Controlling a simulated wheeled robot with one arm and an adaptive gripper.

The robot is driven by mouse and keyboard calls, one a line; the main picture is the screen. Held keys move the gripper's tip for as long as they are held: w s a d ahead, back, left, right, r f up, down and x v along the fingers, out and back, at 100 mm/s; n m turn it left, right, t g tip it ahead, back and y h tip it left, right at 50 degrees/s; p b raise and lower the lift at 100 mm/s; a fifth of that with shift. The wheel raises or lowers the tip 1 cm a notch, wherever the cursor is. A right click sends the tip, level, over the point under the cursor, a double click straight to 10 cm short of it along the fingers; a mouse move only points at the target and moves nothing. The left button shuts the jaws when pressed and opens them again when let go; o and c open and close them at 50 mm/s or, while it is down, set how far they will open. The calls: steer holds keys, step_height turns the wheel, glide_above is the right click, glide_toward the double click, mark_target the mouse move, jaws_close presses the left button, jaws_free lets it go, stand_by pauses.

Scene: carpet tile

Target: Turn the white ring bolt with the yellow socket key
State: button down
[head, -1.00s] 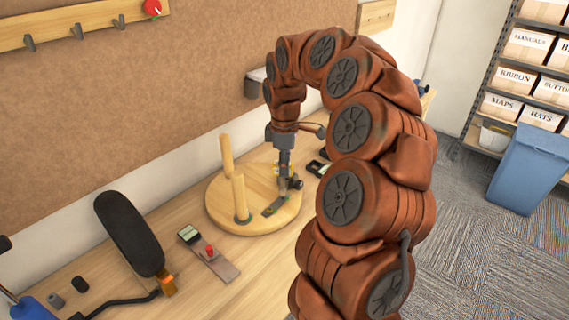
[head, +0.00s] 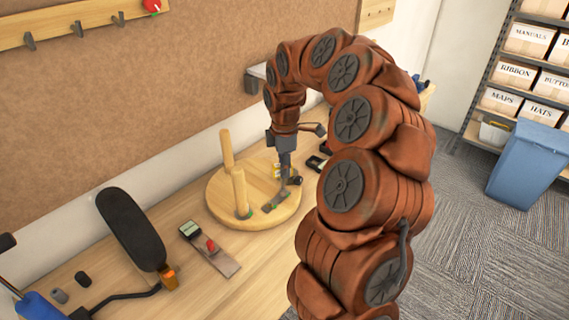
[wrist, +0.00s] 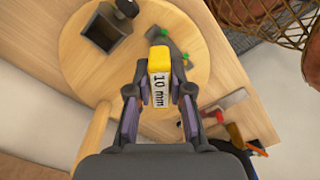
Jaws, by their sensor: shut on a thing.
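The yellow socket key (wrist: 158,60) is upright between my fingers in the wrist view, with a white "10 mm" label facing the camera. My gripper (wrist: 160,92) is shut on it, one finger at each side. In the head view my gripper (head: 283,178) is over the right part of a round wooden board (head: 225,212), and only a bit of yellow shows beside it. A grey bracket with green spots (wrist: 178,52) lies on the board just beyond the key. I cannot make out the white ring bolt; the key or gripper may hide it.
A plank with a red part (head: 210,248) and a black padded piece (head: 130,228) lie to the left. The corkboard wall (head: 120,100) is behind.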

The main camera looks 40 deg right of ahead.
steer(key=shift+w+r+n+p, duration=0.1)
steer(key=shift+r+n+p, duration=0.05)
steer(key=shift+n+p, duration=1.65)
steer(key=shift+w+n+p, duration=0.1)
steer(key=shift+n+p, duration=0.7)
steer(key=shift+n, duration=1.1)
steer(key=shift+m+b, duration=0.5)
steer(key=shift+r+p, duration=0.95)
steer(key=shift+r, duration=1.2)
